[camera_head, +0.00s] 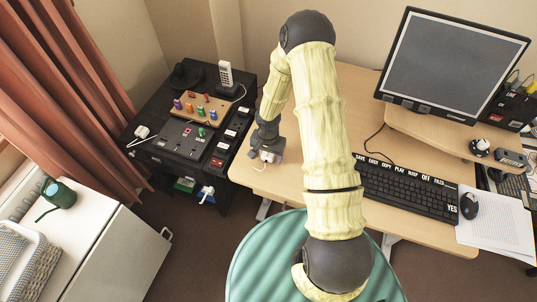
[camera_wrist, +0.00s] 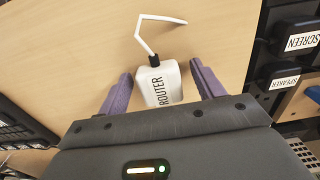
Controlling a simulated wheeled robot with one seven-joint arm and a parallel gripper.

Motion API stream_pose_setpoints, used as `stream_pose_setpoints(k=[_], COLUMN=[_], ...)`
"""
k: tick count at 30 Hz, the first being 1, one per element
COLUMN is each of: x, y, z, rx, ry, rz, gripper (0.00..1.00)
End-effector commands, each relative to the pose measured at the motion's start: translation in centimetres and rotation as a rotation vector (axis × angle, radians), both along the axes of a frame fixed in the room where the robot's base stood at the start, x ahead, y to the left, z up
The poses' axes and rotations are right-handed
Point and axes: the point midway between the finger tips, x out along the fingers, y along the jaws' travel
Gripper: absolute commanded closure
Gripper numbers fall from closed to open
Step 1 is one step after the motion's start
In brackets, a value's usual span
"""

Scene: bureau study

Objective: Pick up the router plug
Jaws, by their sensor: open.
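The router plug (camera_wrist: 158,86) is a white block with the black word ROUTER and a white cord at its far end. It lies on the wooden desk (camera_wrist: 70,50). In the wrist view my gripper (camera_wrist: 158,80) is open, with one purple finger on each side of the plug. A narrow gap shows on both sides. In the head view the plug (camera_head: 268,156) shows small and white under my gripper (camera_head: 264,158), near the desk's left edge. The gripper and arm partly hide it there.
A dark cabinet (camera_head: 160,158) with labelled switches and sockets stands just left of the desk. It carries a board of coloured pegs (camera_head: 195,106) and a phone (camera_head: 226,74). A keyboard (camera_head: 405,190) and monitor (camera_head: 450,62) are to the right. A green chair (camera_head: 265,255) stands in front.

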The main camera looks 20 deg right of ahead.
Motion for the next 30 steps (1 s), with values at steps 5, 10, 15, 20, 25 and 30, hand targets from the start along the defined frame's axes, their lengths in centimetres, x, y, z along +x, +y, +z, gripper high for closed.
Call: stream_pose_setpoints(k=[5,10,15,20,25,30], x=[0.0,0.0,0.0,0.0,0.1,0.1], y=[0.0,0.0,0.0,0.0,0.0,0.0], z=[0.0,0.0,0.0,0.2,1.7,4.7], rx=[0.000,0.000,0.000,0.000,0.001,0.000], ry=[0.000,0.000,0.000,-0.001,-0.004,-0.005], rz=[0.000,0.000,0.000,0.000,-0.002,-0.002], gripper=[0.41,0.74,0.79,0.79,0.79,0.79])
